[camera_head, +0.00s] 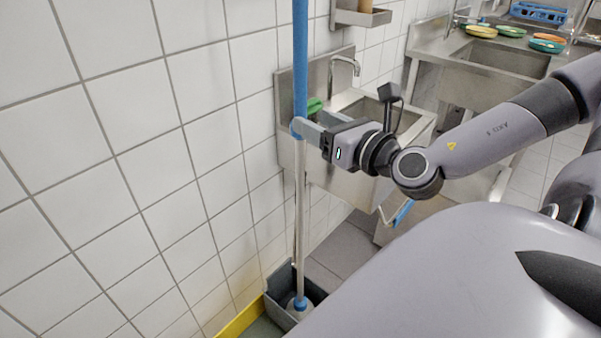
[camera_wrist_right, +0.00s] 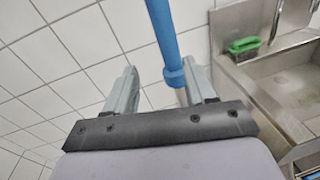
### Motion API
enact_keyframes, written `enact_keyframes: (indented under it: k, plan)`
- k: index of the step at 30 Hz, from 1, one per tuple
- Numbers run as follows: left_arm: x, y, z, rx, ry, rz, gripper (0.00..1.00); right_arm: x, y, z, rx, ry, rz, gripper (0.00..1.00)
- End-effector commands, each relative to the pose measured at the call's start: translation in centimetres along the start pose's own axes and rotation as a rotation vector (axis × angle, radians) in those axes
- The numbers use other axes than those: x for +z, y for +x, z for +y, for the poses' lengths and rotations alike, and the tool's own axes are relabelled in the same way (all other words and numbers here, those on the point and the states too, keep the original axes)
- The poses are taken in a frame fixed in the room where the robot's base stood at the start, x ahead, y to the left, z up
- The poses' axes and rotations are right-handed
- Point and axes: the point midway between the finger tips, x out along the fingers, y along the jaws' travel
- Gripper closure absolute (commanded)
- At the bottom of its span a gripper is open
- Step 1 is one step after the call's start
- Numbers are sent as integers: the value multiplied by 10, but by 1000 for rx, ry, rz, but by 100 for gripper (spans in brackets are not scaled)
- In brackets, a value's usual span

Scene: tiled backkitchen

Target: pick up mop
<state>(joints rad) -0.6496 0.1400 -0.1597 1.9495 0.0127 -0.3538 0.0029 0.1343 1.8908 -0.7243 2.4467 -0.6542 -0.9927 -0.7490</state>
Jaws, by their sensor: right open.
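The mop (camera_head: 301,60) stands nearly upright by the tiled wall. Its handle is blue above and whitish below, with a blue collar between. Its lower end is in a grey bucket (camera_head: 275,289), where the mop head is mostly hidden. My right gripper (camera_head: 303,128) is at the collar's height, its fingers reaching to the handle. In the right wrist view the gripper (camera_wrist_right: 160,78) is open, and the blue handle (camera_wrist_right: 163,35) shows between the fingers, closer to the right-hand one. I cannot tell whether that finger touches it. My left gripper is out of view.
A steel sink (camera_head: 370,112) with a tap stands just behind my right gripper, with a green item (camera_head: 315,106) at its edge. Another sink (camera_head: 490,58) with colored plates is farther back. The white tiled wall (camera_head: 150,150) is close on the left. A yellow strip (camera_head: 240,320) runs along its foot.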

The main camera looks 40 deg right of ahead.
Motion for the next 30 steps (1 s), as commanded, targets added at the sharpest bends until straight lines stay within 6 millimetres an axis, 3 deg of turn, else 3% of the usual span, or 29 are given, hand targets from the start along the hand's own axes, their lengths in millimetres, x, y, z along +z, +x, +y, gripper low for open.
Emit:
enact_keyframes:
  k: [3, 8, 30]
  plan:
    - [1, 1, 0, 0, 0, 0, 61, 15, -4, -3, -4, -79, -34, 45]
    - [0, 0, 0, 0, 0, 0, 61, 21, 0, -4, -5, -108, -47, 45]
    - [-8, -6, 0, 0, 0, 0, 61, 21, 62, -13, -6, -100, -45, 45]
